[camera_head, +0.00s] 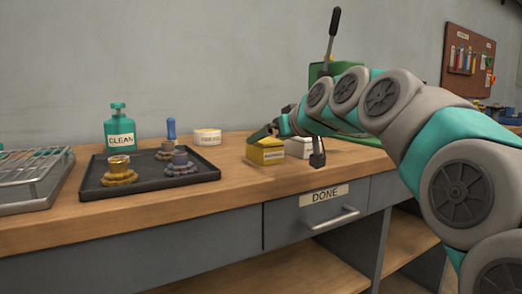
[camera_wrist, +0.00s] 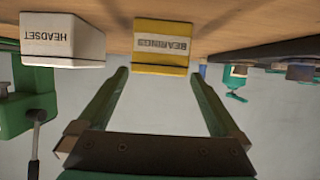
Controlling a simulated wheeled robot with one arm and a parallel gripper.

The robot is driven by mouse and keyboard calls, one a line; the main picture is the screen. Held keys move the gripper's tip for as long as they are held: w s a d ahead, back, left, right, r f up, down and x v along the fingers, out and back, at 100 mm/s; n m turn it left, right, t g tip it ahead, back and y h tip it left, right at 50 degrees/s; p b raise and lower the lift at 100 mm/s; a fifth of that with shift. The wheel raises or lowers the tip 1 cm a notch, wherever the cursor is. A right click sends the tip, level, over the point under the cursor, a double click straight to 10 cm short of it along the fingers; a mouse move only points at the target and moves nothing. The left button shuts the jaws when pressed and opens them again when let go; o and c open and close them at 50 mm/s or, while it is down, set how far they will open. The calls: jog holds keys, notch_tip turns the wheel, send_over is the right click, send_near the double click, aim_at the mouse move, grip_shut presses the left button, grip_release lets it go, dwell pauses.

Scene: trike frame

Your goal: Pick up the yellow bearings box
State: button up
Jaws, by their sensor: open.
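The yellow bearings box (camera_head: 265,155) stands on the wooden bench top, right of the dark tray. In the head view my gripper (camera_head: 272,132) is at the box's upper back edge, with one finger partly hidden by the arm. In the wrist view, which is upside down, the box (camera_wrist: 162,48) shows its BEARINGS label. My gripper (camera_wrist: 158,76) is open there, its two green fingers spread to either side of the box's width. The fingertips are close to the box; I cannot tell if they touch it. Nothing is held.
The white headset box (camera_wrist: 62,42) stands close beside the yellow box, and also shows in the head view (camera_head: 299,148). A dark tray (camera_head: 100,188) with several parts lies left.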

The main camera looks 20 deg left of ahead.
jog(key=shift+x, duration=3.45)
jog(key=shift+w, duration=0.1)
jog(key=shift+c, duration=0.2)
grip_shut()
